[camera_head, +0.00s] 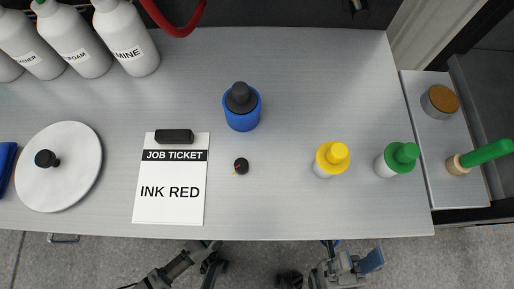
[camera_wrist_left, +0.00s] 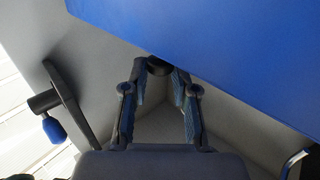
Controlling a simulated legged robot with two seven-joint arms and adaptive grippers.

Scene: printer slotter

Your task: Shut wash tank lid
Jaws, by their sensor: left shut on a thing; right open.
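A round white lid (camera_head: 75,185) with a black knob lies flat at the left of the bench in the head view. I cannot tell whether it covers an opening. In the left wrist view, my left gripper (camera_wrist_left: 160,82) is shut on a dark round knob (camera_wrist_left: 158,66), partly hidden by the fingertips. A large blue surface (camera_wrist_left: 230,50) is just beyond it. What the knob belongs to is unclear. My right gripper (camera_head: 350,268) is open and empty in front of the bench's near edge, away from the white lid.
A job ticket (camera_head: 169,205) reads INK RED. A blue bottle (camera_head: 242,116), a yellow-capped bottle (camera_head: 325,168) and a green-capped bottle (camera_head: 387,168) stand on the bench (camera_head: 300,210). White bottles (camera_head: 128,45) line the back left. A small black piece (camera_head: 241,166) lies mid-bench.

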